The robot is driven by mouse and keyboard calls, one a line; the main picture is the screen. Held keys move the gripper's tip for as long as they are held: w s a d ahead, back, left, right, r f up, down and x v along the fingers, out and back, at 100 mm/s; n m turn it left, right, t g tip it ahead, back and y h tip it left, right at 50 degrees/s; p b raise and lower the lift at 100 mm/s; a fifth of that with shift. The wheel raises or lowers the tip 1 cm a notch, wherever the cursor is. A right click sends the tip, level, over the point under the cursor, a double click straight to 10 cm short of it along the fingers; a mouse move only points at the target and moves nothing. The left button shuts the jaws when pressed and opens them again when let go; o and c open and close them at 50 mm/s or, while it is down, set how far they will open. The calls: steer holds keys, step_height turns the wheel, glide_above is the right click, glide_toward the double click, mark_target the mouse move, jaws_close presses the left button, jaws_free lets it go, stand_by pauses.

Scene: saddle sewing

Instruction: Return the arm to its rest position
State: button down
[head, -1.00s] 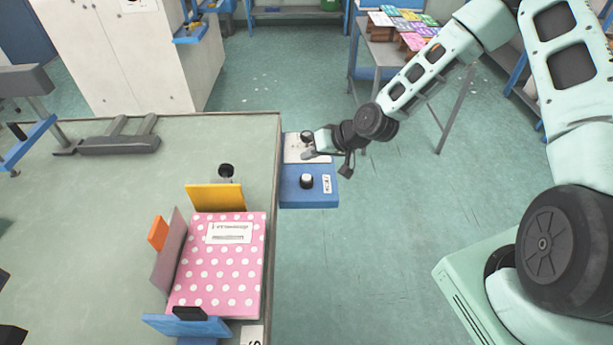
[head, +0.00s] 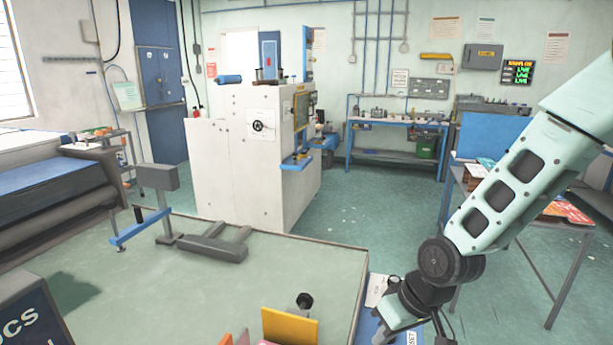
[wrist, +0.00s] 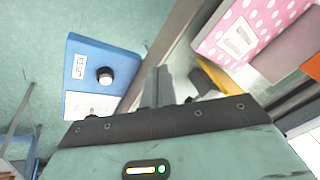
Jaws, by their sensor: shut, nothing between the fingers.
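My arm comes in from the right edge of the head view, over the floor beside the table. My gripper (head: 392,334) is low in that view, by the table's right edge, and its fingertips are partly cut off. In the wrist view my gripper (wrist: 165,85) is shut and empty, its fingers pointing up the picture. The pink polka-dot booklet (wrist: 235,35) shows at the upper right.
The green table (head: 290,262) fills the lower left of the head view. A yellow plate (head: 290,327) stands near its edge. A grey side table (head: 535,218) with papers is behind my arm. A white cabinet (head: 240,170) stands beyond. Open floor (head: 335,210) lies between.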

steer(key=s+r+n+h+b, duration=0.1)
steer(key=s+r, duration=0.3)
steer(key=s, duration=0.6)
steer(key=s+r+n+g+h+b, duration=0.1)
steer(key=s+r+h+b, duration=0.1)
steer(key=s, duration=0.8)
step_height(320, 180, up, 2)
steer(key=shift+s+r+n+g+b, duration=0.1)
steer(key=shift+s+n+g+b, duration=0.15)
steer(key=shift+b, duration=0.35)
